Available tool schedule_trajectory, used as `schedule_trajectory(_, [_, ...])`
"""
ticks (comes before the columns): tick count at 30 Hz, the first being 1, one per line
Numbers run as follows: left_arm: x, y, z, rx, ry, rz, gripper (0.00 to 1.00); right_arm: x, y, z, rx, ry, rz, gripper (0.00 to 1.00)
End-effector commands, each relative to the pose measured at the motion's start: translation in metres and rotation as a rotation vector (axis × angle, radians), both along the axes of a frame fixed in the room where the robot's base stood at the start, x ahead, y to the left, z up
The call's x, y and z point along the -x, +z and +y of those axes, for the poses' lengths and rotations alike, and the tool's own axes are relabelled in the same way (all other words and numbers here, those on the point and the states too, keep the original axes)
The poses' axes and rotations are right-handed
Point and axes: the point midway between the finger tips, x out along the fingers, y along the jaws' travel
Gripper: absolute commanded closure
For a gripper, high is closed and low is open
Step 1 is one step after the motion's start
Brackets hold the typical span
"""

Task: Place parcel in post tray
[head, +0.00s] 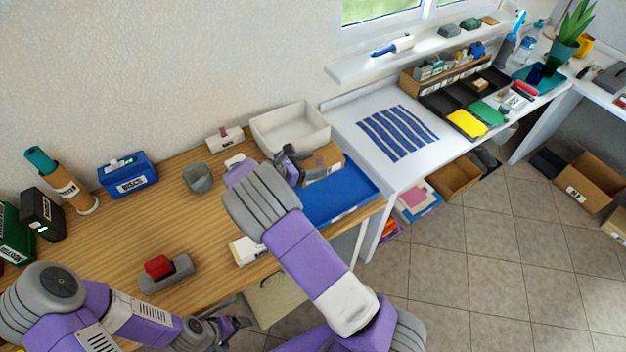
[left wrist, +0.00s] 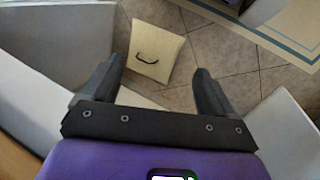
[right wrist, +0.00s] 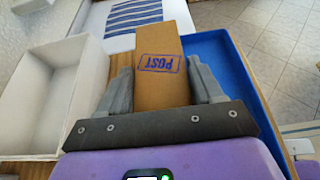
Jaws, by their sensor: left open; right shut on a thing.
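The parcel is a brown box (right wrist: 163,70) with a blue POST stamp, between the fingers of my right gripper (right wrist: 163,92), which is shut on it. In the head view the parcel (head: 326,158) is at the left back part of the blue tray (head: 345,203), partly hidden by my right gripper (head: 292,166). The blue tray (right wrist: 237,75) also shows right of the parcel in the right wrist view. I cannot tell whether the parcel touches the tray floor. My left gripper (head: 228,328) is open and empty near the table's front edge; the left wrist view shows it (left wrist: 155,85) too.
A white open bin (head: 290,128) stands left of the parcel. A grey cup (head: 197,178), a blue box (head: 127,173) and a stapler-like item with a red top (head: 165,272) are on the wooden table. A striped mat (head: 397,132) lies on the white counter behind.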

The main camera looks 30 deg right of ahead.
Motion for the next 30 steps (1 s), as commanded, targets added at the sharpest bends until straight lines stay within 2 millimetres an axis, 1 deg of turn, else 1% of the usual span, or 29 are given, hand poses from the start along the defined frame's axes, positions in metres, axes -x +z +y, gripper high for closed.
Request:
schedule_trajectory(1, [0.0, -0.004, 0.0, 0.0, 0.0, 0.0, 0.13, 0.0, -0.011, 0.0, 0.003, 0.0, 0.002, 0.7])
schedule_trajectory(3, [0.0, -0.006, 0.0, 0.0, 0.0, 0.0, 0.13, 0.0, -0.019, -0.001, 0.002, -0.001, 0.0, 0.7])
schedule_trajectory(8, [0.0, -0.007, 0.0, 0.0, 0.0, 0.0, 0.13, 0.0, -0.029, 0.0, 0.001, 0.0, -0.001, 0.7])
schedule_trajectory(15, [0.0, -0.015, 0.0, 0.0, 0.0, 0.0, 0.13, 0.0, -0.061, 0.0, 0.001, -0.001, 0.001, 0.7])
schedule_trajectory(23, [0.0, -0.014, 0.0, 0.0, 0.0, 0.0, 0.13, 0.0, -0.061, 0.0, 0.0, -0.001, -0.002, 0.7])
schedule_trajectory(26, [0.0, -0.016, 0.0, 0.0, 0.0, -0.001, 0.13, 0.0, -0.064, 0.0, 0.0, -0.001, -0.002, 0.7])
schedule_trajectory(27, [0.0, -0.016, 0.0, 0.0, 0.0, -0.001, 0.13, 0.0, -0.064, 0.0, -0.001, 0.0, -0.001, 0.31])
schedule_trajectory(29, [0.0, -0.015, 0.0, 0.0, 0.0, -0.001, 0.13, 0.0, -0.064, 0.0, -0.001, 0.0, -0.001, 0.24])
schedule_trajectory(30, [0.0, -0.015, 0.0, 0.0, 0.0, -0.001, 0.13, 0.0, -0.064, 0.0, -0.001, 0.0, -0.001, 0.24])
